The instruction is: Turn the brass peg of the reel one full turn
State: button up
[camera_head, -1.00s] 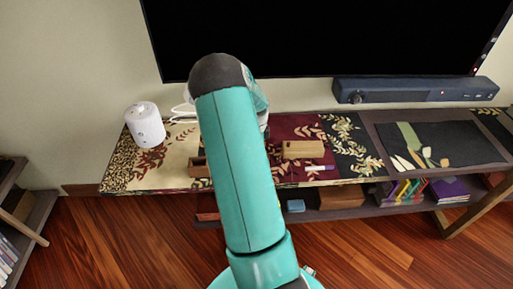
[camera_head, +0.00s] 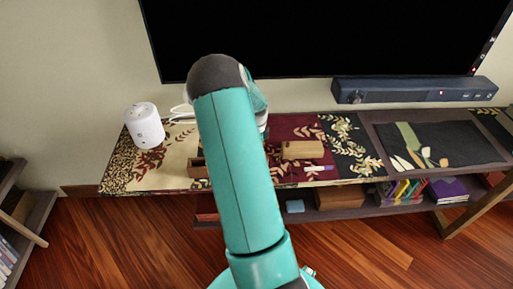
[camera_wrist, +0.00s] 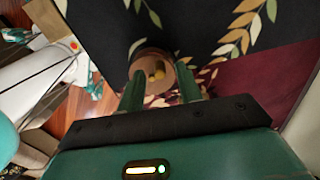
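In the wrist view a round brown wooden reel (camera_wrist: 150,60) lies on the dark patterned cloth, just beyond my fingertips. A small yellowish brass peg (camera_wrist: 158,74) shows on its face, between my two green fingers. My gripper (camera_wrist: 161,76) is open, with a clear gap between the fingers. The fingers partly cover the reel's edges, and I cannot tell whether they touch it. In the head view my teal arm hides the gripper, and I cannot make out the reel.
A patterned runner (camera_head: 115,172) covers the bench. On it stand a white cylinder (camera_head: 145,125), a wooden block (camera_head: 302,149) and a small brown box (camera_head: 197,166). A soundbar (camera_head: 415,90) lies at the back below the dark screen (camera_head: 330,35).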

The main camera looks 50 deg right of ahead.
notch_tip(320, 180, up, 14)
jog(key=shift+f, duration=0.15)
dwell(0.4)
